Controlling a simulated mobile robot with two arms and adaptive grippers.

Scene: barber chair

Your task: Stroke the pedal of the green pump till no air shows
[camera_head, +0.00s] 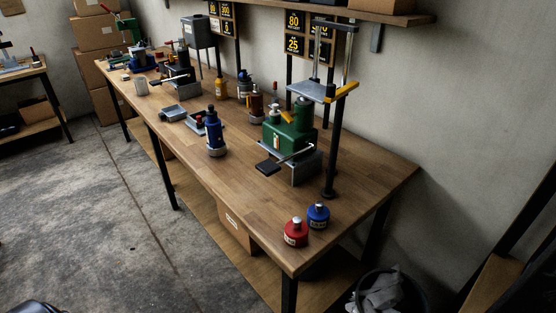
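The green pump (289,137) stands on the right part of the wooden workbench (240,192), in a grey metal base (307,170). Its black pedal (268,167) sticks out at the front left on a thin metal lever (292,156). The pedal's pad is close above the bench top; I cannot tell whether it touches. A green cylinder rises from the pump body. No air or bubbles can be made out at this size. Neither of my grippers is in view, and nothing touches the pump or pedal.
A tall press stand (323,93) with a yellow bar is right behind the pump. A blue bottle (214,134) stands to the left. A red pot (296,232) and a blue pot (318,215) stand near the front corner. The bench before the pedal is clear.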

